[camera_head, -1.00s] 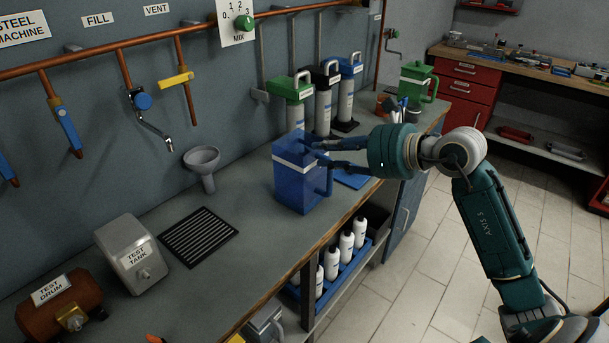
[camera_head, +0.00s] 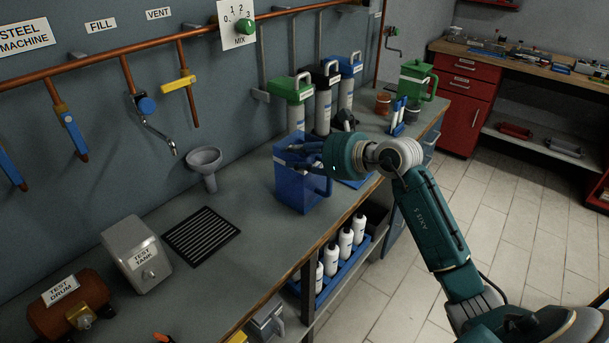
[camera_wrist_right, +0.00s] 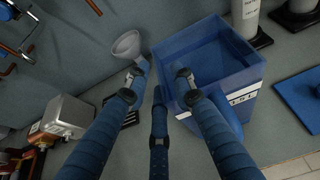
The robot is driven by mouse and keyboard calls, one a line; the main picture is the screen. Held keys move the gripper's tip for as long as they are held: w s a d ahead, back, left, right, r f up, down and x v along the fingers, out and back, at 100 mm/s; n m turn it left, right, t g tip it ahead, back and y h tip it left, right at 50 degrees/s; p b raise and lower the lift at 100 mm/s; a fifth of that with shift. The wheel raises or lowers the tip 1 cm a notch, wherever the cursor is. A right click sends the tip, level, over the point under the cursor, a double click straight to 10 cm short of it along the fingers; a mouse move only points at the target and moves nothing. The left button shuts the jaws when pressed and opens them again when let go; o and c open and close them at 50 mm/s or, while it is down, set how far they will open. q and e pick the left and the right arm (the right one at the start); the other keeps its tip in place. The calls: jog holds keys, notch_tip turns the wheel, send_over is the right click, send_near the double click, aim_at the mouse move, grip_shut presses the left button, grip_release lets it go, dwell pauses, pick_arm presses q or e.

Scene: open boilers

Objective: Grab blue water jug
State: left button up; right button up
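The blue water jug (camera_head: 292,192) stands upright on the grey bench, a translucent open-topped box with a white label band. My right gripper (camera_head: 288,156) is at the jug's upper part in the head view, its dark fingers crossing in front of or over the rim. In the right wrist view the jug (camera_wrist_right: 242,82) is at the right. My three spread fingers (camera_wrist_right: 161,82) point toward the wall; one overlaps the jug's near left corner, the other two lie left of it. Whether a finger touches the jug is unclear. My left gripper is out of view.
A grey funnel (camera_head: 204,162) and a drain grate (camera_head: 201,236) lie left of the jug. Filter cylinders (camera_head: 322,105) stand behind it, and a green jug (camera_head: 415,80) farther right. White bottles (camera_head: 345,243) sit on the shelf below.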

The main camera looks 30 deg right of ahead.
grip_shut()
jog(key=shift+r, duration=0.1)
